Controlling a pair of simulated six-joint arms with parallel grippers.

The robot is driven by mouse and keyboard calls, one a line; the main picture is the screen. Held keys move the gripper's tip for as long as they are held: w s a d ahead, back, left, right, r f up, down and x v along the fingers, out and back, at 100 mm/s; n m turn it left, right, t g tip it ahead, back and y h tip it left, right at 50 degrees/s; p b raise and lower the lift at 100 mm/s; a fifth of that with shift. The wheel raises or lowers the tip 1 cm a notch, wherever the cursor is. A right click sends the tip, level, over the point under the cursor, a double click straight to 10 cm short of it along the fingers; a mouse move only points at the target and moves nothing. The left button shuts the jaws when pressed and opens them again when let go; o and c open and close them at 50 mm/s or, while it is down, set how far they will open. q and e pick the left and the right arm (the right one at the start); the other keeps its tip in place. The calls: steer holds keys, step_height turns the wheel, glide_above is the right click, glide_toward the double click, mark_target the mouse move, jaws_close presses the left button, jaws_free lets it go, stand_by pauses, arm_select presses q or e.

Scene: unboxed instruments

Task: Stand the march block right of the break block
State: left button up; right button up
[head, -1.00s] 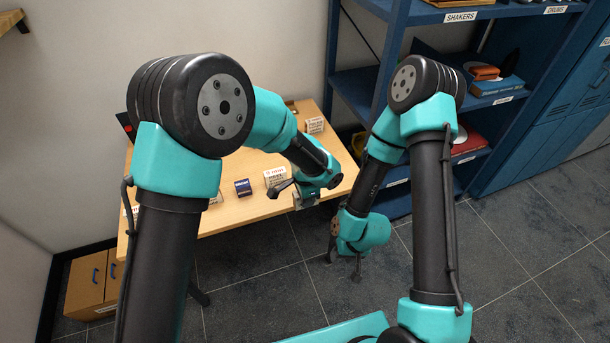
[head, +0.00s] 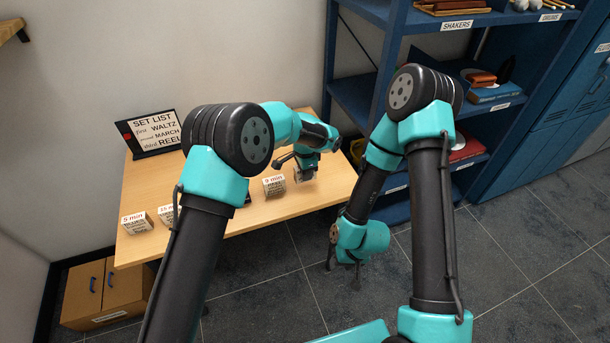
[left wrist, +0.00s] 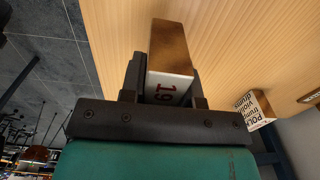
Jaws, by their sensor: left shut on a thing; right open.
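My left gripper (head: 303,168) is shut on a small block (head: 305,175) over the right part of the table. In the left wrist view the held block (left wrist: 170,50) shows a brown face and a white face marked "19"; its title is hidden, so I cannot tell if it is the march block. I cannot tell if it touches the table. A block marked "3 min" (head: 274,186) stands just left of it; its title is too small to read. I cannot make out which block is the break block. My right gripper (head: 343,266) is open and empty, low in front of the shelves.
A "5 min" block (head: 136,222) and another white block (head: 168,214) stand at the table's left front. A set list board (head: 153,133) stands behind. A polka block (left wrist: 260,108) shows in the left wrist view. Blue shelves (head: 350,95) stand right of the table (head: 225,225).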

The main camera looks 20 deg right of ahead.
arm_select(q)
steer(key=shift+w+d, duration=0.15)
steer(key=shift+w, duration=0.4)
steer(key=shift+w+f, duration=0.1)
steer(key=shift+w, duration=0.15)
steer(key=shift+f, duration=1.75)
steer(key=shift+f, duration=0.15)
steer(key=o, duration=0.9)
steer(key=shift+o, duration=0.2)
step_height(320, 180, up, 12)
steer(key=shift+r, duration=0.2)
